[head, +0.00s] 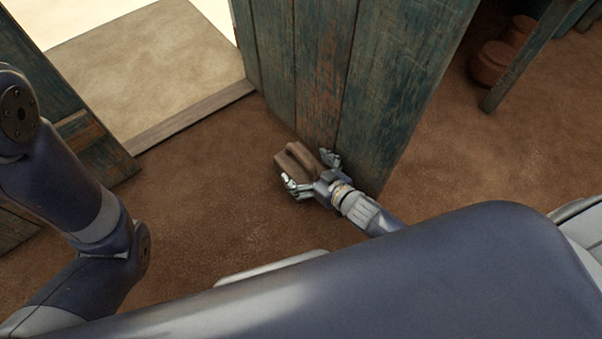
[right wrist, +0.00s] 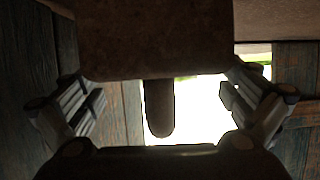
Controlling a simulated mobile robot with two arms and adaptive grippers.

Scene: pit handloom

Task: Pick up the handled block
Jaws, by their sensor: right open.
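The handled block (head: 284,172) is a brown, wooden-looking block beside the foot of a weathered plank panel. My right gripper (head: 311,171) is open, with one finger on each side of the block's near end. In the right wrist view, the block (right wrist: 155,40) fills the upper middle and its rounded handle (right wrist: 158,108) sticks out below it. The open fingers of my right gripper (right wrist: 165,100) stand left and right of the handle, with gaps on both sides. My left arm shows at the left of the head view, but its gripper is out of view.
The blue-green plank panel (head: 315,70) rises close beside my right gripper. An open doorway with a sill (head: 190,117) lies at the upper left, with another plank panel (head: 35,95) left of it. Clay pots (head: 490,65) stand at the upper right. The brown floor (head: 200,200) left of the block is clear.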

